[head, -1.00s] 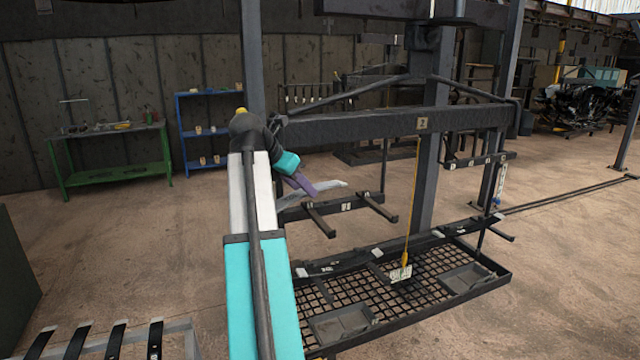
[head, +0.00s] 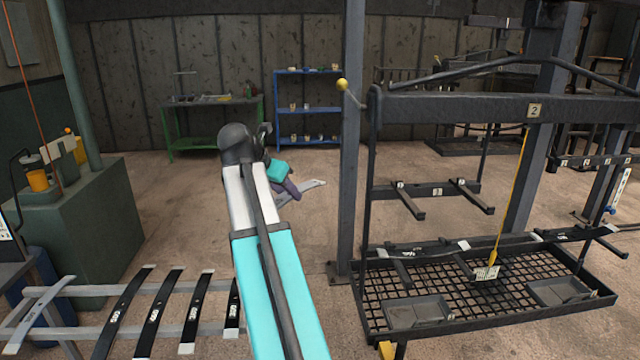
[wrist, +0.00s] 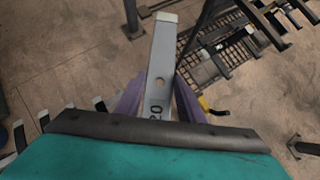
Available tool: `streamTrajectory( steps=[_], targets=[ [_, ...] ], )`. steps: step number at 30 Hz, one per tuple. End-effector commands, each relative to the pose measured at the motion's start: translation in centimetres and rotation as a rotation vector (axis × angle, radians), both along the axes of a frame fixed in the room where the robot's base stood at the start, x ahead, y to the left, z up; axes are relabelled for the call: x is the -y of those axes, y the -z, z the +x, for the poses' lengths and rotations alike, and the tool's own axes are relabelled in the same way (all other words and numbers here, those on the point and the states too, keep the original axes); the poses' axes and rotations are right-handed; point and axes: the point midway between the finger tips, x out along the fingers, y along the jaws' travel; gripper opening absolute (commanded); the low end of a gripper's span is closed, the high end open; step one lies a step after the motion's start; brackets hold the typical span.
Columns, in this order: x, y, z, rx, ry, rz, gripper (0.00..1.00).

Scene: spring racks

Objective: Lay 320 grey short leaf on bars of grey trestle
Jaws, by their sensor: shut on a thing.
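My gripper (head: 289,189) is shut on a grey leaf (head: 311,187), held in the air beyond my forearm. In the wrist view the leaf (wrist: 162,55) runs away from between the purple fingers (wrist: 160,98). It shows a hole, a pale end and dark print of which "20" is readable. The grey trestle (head: 68,333) stands at the lower left of the head view, its two bars partly cut off. One grey leaf (head: 38,303) lies across it at the left, with several black leaves (head: 122,312) beside it. My arm hides the trestle's right end.
A green cabinet (head: 95,215) stands behind the trestle. Open floor lies between the cabinet and the post.

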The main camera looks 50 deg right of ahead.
Motion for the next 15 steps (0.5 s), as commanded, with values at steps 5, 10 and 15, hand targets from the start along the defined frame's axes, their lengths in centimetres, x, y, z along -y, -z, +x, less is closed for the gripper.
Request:
streamTrajectory(
  steps=[5,10,15],
  targets=[
    [-4.4,1.7,3.4,-0.001,-0.098,-0.002,0.06],
    [-8.6,3.3,6.2,-0.001,-0.189,-0.003,0.06],
    [-13.0,4.8,8.6,-0.001,-0.281,-0.002,0.06]
  ],
)
